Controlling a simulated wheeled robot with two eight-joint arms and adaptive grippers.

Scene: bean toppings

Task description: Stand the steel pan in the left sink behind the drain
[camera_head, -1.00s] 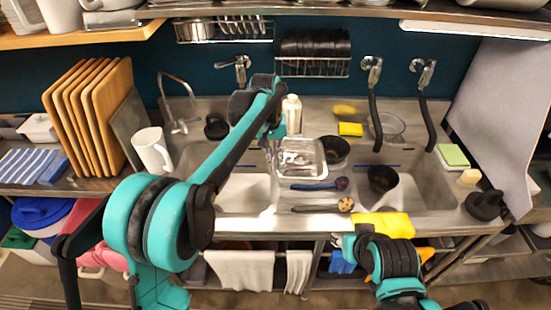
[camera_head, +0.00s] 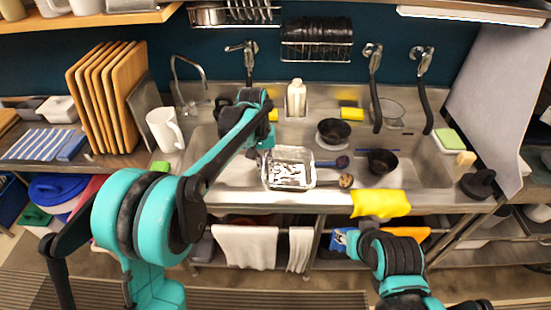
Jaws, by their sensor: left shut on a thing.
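The steel pan (camera_head: 289,185) is a shiny rectangular metal pan, held level over the front of the sink near the divider. My left gripper (camera_head: 262,156) is shut on its left side; the fingers are small and partly hidden by my arm. The left sink (camera_head: 235,172) is a steel basin left of the pan, partly covered by my left arm. Its drain is not visible. My right arm shows at the lower right, in front of the counter; its gripper (camera_head: 349,243) is too unclear to read.
Black bowls (camera_head: 333,131) and a blue-handled brush (camera_head: 341,162) are right of the pan. A white mug (camera_head: 165,130) stands on the left counter. A soap bottle (camera_head: 296,98) stands behind the sink. A yellow cloth (camera_head: 381,203) hangs over the front edge.

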